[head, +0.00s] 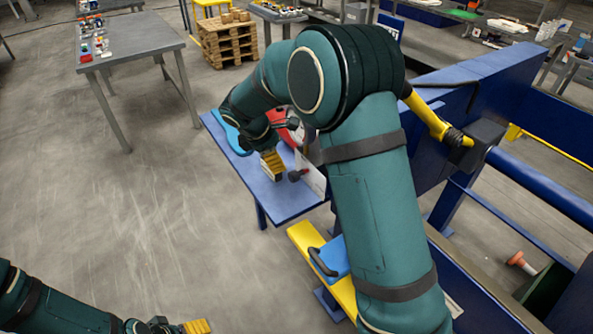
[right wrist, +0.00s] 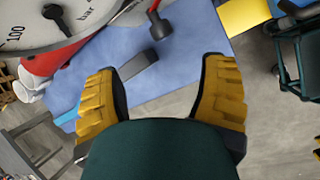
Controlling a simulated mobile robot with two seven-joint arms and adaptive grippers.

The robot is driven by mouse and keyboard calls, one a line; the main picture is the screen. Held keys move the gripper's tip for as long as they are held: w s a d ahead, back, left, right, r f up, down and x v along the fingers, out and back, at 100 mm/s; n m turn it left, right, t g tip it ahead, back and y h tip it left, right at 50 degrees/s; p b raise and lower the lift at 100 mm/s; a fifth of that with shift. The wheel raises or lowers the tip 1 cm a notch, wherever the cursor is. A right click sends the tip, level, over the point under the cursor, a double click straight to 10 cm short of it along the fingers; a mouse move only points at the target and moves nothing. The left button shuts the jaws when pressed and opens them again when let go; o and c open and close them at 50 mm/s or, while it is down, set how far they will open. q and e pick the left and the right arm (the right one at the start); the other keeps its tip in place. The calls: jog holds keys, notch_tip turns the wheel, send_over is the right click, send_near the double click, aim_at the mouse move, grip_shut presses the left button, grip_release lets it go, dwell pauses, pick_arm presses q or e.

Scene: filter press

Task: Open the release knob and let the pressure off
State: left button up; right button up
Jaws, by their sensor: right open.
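My right gripper (head: 272,163) is over the blue side table (head: 285,205), beside a red-rimmed gauge partly hidden by my arm. In the right wrist view its two yellow fingers (right wrist: 160,92) are spread, with nothing between them. The white gauge face (right wrist: 50,22) fills the upper left there, marked "bar" and "100". A dark knob on a red stem (right wrist: 160,27) is beyond the fingertips, apart from them; it seems to be the dark knob (head: 297,175) in the head view. A dark grey bar (right wrist: 138,65) lies nearer. My left gripper (head: 182,327) is at the bottom left, partly cut off.
The blue press frame (head: 480,80) with a yellow-and-black handle (head: 430,118) stands at the right. A yellow step with a blue piece (head: 330,257) is below the side table. A grey table (head: 130,38) and wooden pallets (head: 228,45) stand behind. The left floor is clear.

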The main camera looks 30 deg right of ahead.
aim_at(292, 173)
jog(key=b+x, duration=0.2)
jog(key=x, duration=1.1)
jog(key=shift+d+f, duration=0.2)
jog(key=shift+f, duration=0.15)
jog(key=c, duration=1.2)
